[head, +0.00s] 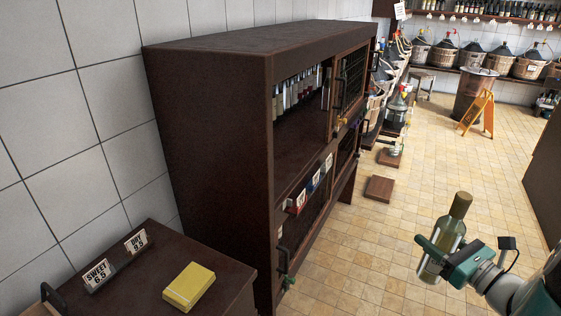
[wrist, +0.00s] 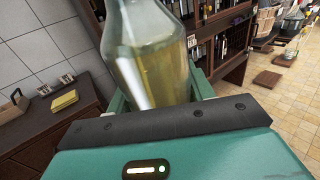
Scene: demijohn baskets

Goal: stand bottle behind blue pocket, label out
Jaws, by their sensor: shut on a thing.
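My gripper (head: 438,256) is shut on a clear bottle (head: 449,236) of pale yellow liquid with a tan top. It holds the bottle nearly upright, slightly tilted, over open floor, right of the cabinet and apart from it. A pale patch low on the bottle may be its label; its facing is unclear. In the wrist view the bottle (wrist: 150,55) fills the upper middle, its top cut off. The blue pocket (head: 314,181) is on the dark cabinet's (head: 207,130) shelf edge, between a red-edged pocket (head: 297,202) and a farther pocket (head: 328,163).
Several bottles (head: 295,92) stand deep in the cabinet's upper shelf, beside a mesh door (head: 352,80). Low wooden blocks (head: 379,189) and a yellow floor sign (head: 478,112) stand beyond.

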